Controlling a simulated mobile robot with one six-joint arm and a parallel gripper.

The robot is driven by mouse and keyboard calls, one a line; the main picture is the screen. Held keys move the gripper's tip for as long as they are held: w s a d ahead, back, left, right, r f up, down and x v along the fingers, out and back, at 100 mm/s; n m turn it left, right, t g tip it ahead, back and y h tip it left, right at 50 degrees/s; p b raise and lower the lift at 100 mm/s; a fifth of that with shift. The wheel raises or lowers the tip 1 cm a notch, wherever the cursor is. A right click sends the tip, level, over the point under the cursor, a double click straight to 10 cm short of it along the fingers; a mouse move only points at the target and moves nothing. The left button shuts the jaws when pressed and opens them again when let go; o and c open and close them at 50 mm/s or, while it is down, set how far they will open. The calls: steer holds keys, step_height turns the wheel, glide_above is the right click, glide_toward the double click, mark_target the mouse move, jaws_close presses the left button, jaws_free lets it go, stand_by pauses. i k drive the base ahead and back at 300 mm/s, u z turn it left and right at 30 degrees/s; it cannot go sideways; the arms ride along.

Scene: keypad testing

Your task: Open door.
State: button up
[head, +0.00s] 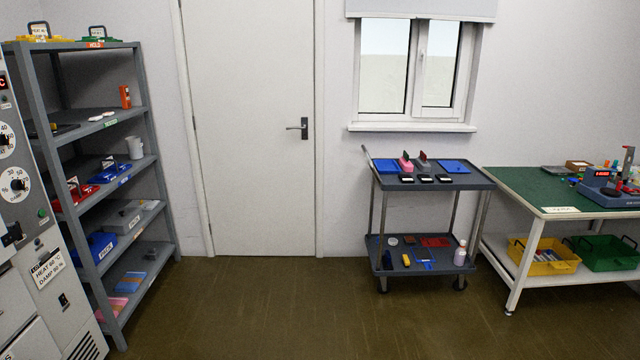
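A plain white door (250,160) stands in the back wall, left of the middle in the head view. It sits flush in its white frame (319,130) and looks closed. A dark lever handle (299,128) on a plate is on the door's right side, with the lever pointing left. The hinges do not show clearly. My gripper and arm are not in this view.
A grey shelf unit (137,182) and a cabinet with dials (30,240) stand at the left. A two-tier trolley (430,184) is right of the door, under a window (415,65). A green-topped bench (520,190) is at far right. The brown floor (270,300) before the door is clear.

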mark_target(251, 63)
steer(key=u, duration=0.05)
steer(key=i, duration=1.5)
steer(key=u, duration=0.5)
steer(key=i, duration=0.8)
steer(key=u, duration=0.55)
steer(key=i, duration=0.85)
steer(key=u, duration=0.55)
steer(key=i, duration=0.6)
steer(key=u, duration=0.2)
